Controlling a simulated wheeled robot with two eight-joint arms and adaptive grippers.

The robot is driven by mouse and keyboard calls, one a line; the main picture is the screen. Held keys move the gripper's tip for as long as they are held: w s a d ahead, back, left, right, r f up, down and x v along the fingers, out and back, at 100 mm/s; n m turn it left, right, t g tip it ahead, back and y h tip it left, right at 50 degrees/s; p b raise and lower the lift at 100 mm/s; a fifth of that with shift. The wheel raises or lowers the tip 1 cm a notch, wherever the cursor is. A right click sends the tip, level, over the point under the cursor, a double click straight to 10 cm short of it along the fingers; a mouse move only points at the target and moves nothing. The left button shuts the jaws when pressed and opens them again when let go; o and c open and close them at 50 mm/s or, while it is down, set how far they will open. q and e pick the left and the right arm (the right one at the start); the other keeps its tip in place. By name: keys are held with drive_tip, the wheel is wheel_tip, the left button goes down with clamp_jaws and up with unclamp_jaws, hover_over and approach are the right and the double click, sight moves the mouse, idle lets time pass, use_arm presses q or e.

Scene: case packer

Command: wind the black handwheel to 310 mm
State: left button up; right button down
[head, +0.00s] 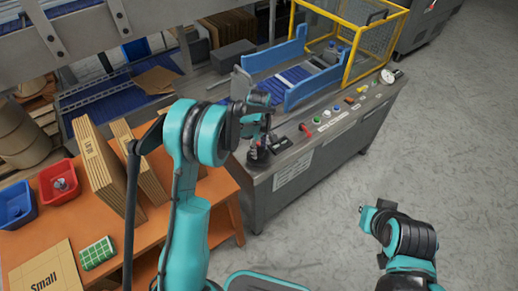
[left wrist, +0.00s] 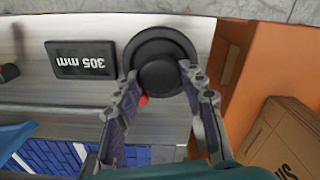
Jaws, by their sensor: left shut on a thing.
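The black handwheel (left wrist: 148,41) is on the grey metal machine panel in the left wrist view; it also shows small and dark in the head view (head: 257,158). My left gripper (left wrist: 160,76) is shut on the handwheel, with one finger on each side of its round black hub. A small red mark shows beside the left finger. The black display (left wrist: 82,59) next to the wheel reads 305 mm, upside down in this view. In the head view my left gripper (head: 262,134) reaches down to the wheel at the machine's near corner. My right arm's end (head: 372,212) hangs over the floor, its fingers unclear.
Coloured buttons (head: 318,120) and a red handle (head: 306,129) sit along the machine's front edge. Blue guide rails (head: 305,92) and a yellow cage (head: 375,45) stand behind. An orange table (head: 215,215) with flat cartons and bins is at left. The floor at right is clear.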

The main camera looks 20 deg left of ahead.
sight(259, 151)
use_arm(q)
drive_tip(key=shift+n, duration=1)
drive_tip(key=o, duration=1.2)
drive_tip(key=shift+c, duration=0.2)
wheel_tip(259, 151, up, 12)
